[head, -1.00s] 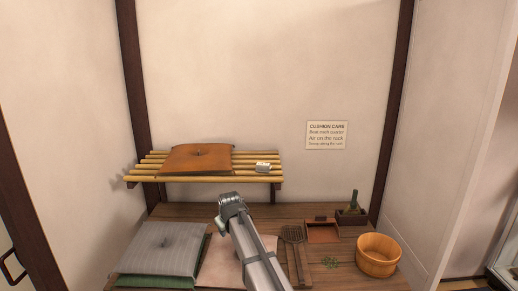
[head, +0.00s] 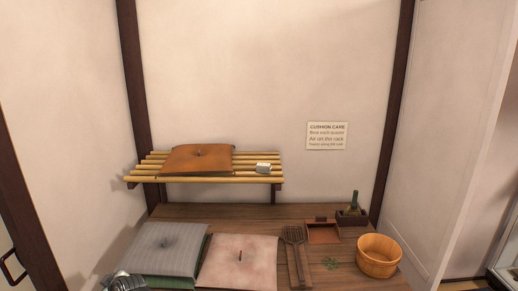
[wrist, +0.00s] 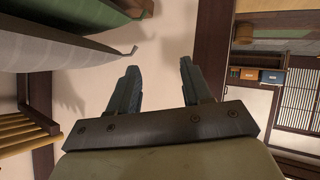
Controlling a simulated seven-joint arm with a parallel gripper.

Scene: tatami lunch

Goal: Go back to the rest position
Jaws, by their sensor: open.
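My gripper (wrist: 158,88) shows in the wrist view with its two dark fingers apart and nothing between them. In the head view only a grey part of my arm shows at the bottom left corner, in front of the grey cushion (head: 165,250). A pink cushion (head: 238,262) with a small red mark lies on the wooden counter (head: 280,212) to the right of the grey one. An orange-brown cushion (head: 197,158) lies on the slatted bamboo rack (head: 150,178).
A small white object (head: 263,168) sits on the rack. A slatted wooden beater (head: 296,250), a reddish tray (head: 322,233), a dark box with a green item (head: 351,215), a green sprig (head: 331,263) and a wooden tub (head: 378,256) stand right on the counter.

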